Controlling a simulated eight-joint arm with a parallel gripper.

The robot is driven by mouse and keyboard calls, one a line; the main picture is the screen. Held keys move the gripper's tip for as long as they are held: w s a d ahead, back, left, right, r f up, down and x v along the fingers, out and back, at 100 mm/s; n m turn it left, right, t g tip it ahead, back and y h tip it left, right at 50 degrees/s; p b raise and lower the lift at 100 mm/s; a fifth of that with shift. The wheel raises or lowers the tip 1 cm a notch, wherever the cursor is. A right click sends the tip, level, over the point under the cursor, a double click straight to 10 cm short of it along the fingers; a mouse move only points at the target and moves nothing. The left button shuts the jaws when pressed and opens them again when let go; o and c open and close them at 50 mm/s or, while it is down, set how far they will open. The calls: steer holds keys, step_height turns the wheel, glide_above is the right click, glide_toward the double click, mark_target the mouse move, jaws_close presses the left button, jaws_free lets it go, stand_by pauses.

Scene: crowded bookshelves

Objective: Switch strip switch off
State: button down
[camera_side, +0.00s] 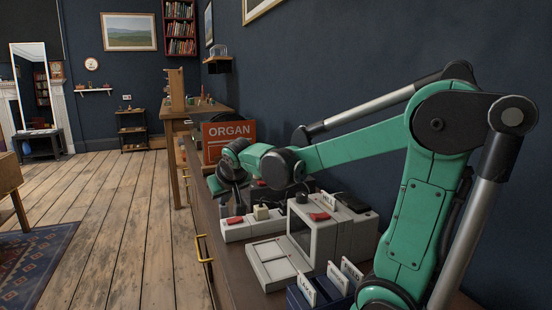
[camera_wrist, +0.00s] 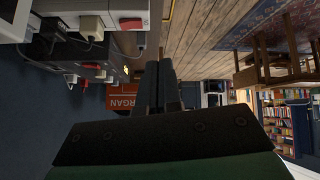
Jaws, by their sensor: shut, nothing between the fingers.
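A white power strip (camera_side: 252,230) lies on the long dark bench in the side view, with a red switch (camera_side: 235,220) on its left part and a beige plug (camera_side: 262,212) beside it. In the wrist view, which is upside down, the white strip (camera_wrist: 115,8) is at the upper left with its red switch (camera_wrist: 131,23) and plug (camera_wrist: 92,27). My gripper (camera_wrist: 160,66) is shut and empty, apart from the strip. In the side view my gripper (camera_side: 220,184) is beyond the strip, its fingertips hard to make out. Whether the switch is on or off cannot be told.
A grey boxy device (camera_side: 300,235) stands on the bench nearer the side camera, with another red switch (camera_side: 318,216) on top. An orange ORGAN box (camera_side: 230,141) stands beyond my gripper. A dark unit (camera_wrist: 95,68) with a red part shows in the wrist view. The wall borders the bench.

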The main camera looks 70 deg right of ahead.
steer(key=d+m+h, duration=0.1)
steer(key=d+m, duration=0.1)
steer(key=d, duration=0.4)
steer(key=shift+w+d+f+g+h, duration=0.2)
steer(key=shift+w+d+g+h, duration=0.15)
steer(key=shift+w+g+h, duration=0.05)
steer(key=shift+f, duration=0.1)
glide_above(239, 225)
steer(key=f, duration=0.6)
steer(key=shift+w+a+f, duration=0.15)
steer(key=shift+a+f, duration=0.1)
steer(key=f, duration=0.3)
steer(key=shift+d+f, duration=0.15)
steer(key=shift+d, duration=0.15)
steer(key=shift+f, duration=0.5)
